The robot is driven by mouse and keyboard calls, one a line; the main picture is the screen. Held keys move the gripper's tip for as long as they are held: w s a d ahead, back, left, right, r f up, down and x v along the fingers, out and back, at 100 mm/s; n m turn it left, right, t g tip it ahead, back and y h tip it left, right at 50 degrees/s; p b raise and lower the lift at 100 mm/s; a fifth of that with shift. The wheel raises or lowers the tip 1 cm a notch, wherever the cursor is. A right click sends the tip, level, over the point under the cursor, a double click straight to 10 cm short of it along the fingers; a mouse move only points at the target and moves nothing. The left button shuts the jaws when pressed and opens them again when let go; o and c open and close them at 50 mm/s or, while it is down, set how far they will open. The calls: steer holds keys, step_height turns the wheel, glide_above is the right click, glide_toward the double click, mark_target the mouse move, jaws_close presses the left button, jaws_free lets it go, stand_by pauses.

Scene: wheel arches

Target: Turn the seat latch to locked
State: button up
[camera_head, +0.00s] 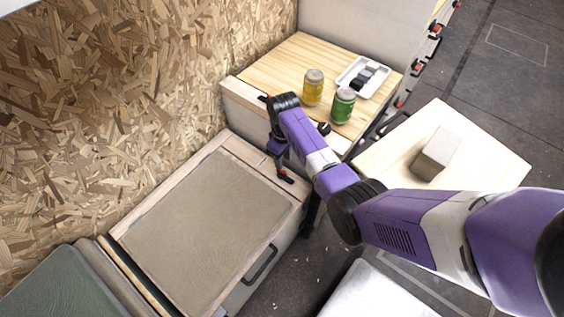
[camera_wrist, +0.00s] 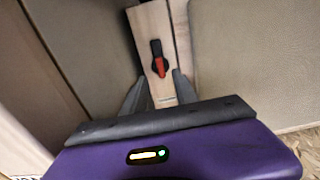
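The seat latch (camera_wrist: 158,60) shows in the wrist view as a black piece with a red handle on a narrow strip of pale wood (camera_wrist: 152,28). Its red end points toward my gripper, roughly along the strip. My gripper (camera_wrist: 160,90) is open, with one dark finger on each side of the strip, just short of the latch. Nothing is between the fingers, and I see no clear contact. In the head view my arm reaches down beside the tan seat panel (camera_head: 205,220); the wrist hides part of that area.
A wooden worktop (camera_head: 290,62) behind my arm holds a yellow can (camera_head: 313,88), a green can (camera_head: 343,105) and a white tray (camera_head: 362,78). A pale table (camera_head: 485,150) with a box (camera_head: 437,153) stands right. A chipboard wall (camera_head: 100,100) bounds the left.

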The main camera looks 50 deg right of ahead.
mark_target(283, 172)
step_height(283, 172, down, 8)
steer(key=shift+r+b, duration=0.2)
steer(key=shift+b, duration=0.85)
steer(key=shift+c, duration=0.2)
jaws_close()
